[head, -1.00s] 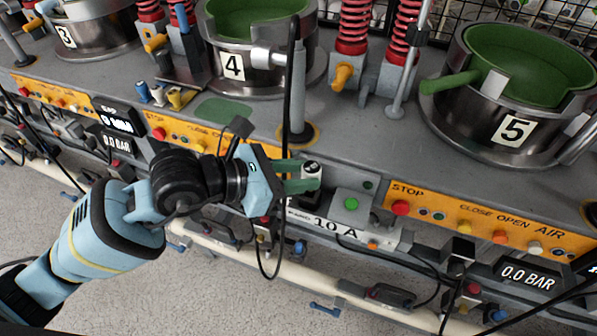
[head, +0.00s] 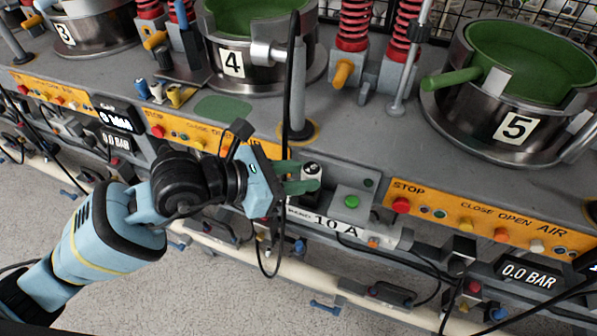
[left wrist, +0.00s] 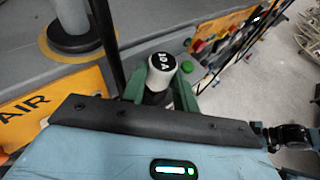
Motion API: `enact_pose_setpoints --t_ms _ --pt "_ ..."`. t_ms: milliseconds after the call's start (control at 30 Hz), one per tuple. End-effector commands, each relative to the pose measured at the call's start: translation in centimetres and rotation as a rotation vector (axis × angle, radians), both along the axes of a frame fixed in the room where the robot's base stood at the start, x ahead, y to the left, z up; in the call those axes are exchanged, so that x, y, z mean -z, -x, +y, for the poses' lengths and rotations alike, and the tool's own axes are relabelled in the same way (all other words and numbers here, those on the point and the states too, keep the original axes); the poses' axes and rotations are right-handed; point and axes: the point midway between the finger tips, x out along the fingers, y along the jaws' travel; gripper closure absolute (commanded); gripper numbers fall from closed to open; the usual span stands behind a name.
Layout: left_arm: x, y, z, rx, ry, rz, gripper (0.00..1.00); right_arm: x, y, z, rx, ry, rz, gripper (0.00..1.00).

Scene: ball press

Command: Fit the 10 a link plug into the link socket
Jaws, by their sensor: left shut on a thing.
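The link plug (head: 312,170) has a pale cap with dark marking on top. In the left wrist view the plug (left wrist: 161,68) reads "10 A" on its cap and has a dark part below. My left gripper (head: 303,179) is shut on it, with one green finger on each side. The plug looks roughly upright at the grey ledge, left of the green button, by the "10 A" label (head: 338,225). The link socket is hidden under the plug and fingers, so I cannot tell whether the plug is seated in it. My right gripper is out of view.
A green button (head: 351,202) is close on the right of the plug. An orange control strip (head: 480,221) lies to the right. Cables and a pale pipe run below the ledge.

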Motion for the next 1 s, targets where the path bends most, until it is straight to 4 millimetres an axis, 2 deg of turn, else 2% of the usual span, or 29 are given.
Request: enact_pose_setpoints --t_ms 1000 --pt "1.1 0.0 0.0 0.000 0.000 0.001 0.93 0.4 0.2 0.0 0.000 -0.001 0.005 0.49"
